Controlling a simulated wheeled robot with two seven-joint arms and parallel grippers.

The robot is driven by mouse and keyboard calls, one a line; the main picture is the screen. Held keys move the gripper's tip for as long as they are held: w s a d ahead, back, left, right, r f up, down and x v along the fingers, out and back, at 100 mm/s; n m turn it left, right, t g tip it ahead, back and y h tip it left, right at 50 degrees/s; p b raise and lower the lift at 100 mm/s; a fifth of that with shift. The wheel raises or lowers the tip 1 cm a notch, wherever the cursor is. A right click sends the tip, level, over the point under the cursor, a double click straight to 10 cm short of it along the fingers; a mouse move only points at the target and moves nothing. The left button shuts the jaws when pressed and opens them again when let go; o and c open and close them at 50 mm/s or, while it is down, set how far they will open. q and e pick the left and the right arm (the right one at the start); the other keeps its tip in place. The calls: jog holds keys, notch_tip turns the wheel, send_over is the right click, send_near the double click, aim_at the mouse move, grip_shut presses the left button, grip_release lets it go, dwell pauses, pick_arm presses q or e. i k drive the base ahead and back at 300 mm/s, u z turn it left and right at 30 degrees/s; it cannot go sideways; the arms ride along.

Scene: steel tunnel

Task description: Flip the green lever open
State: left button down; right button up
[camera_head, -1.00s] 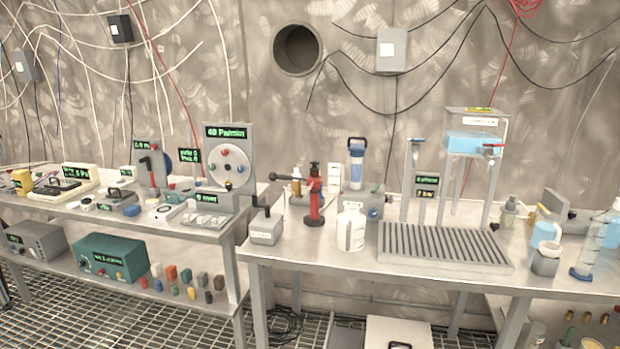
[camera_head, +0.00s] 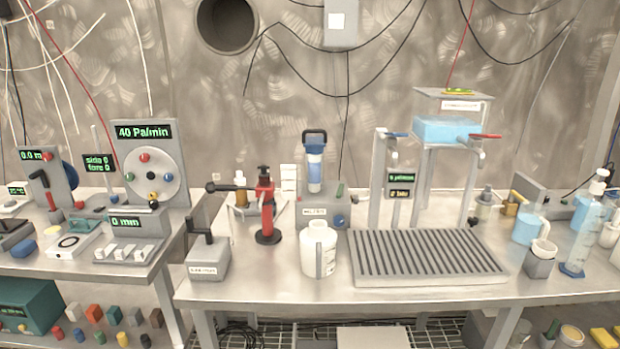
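No plainly green lever stands out. A small green piece (camera_head: 340,190) sits on top of the grey box (camera_head: 318,213) that carries the blue filter cartridge (camera_head: 314,167); it is too small to tell whether it is a lever or how it is turned. A red lever (camera_head: 484,136) is on the tap at the right of the blue water tank (camera_head: 446,129). A blue lever (camera_head: 396,134) is on top of the post to its left. Neither of my grippers shows in the head view.
A slatted drain tray (camera_head: 425,282) lies below the tank. A white jug (camera_head: 318,250), a red pump stand (camera_head: 267,210) and a grey crank box (camera_head: 208,258) stand to its left. A blue jug (camera_head: 526,228) stands at right. The table's front strip (camera_head: 400,300) is clear.

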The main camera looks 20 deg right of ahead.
aim_at(340, 192)
jog(key=z, duration=0.55)
jog(key=i, duration=0.8)
jog(key=z, duration=0.75)
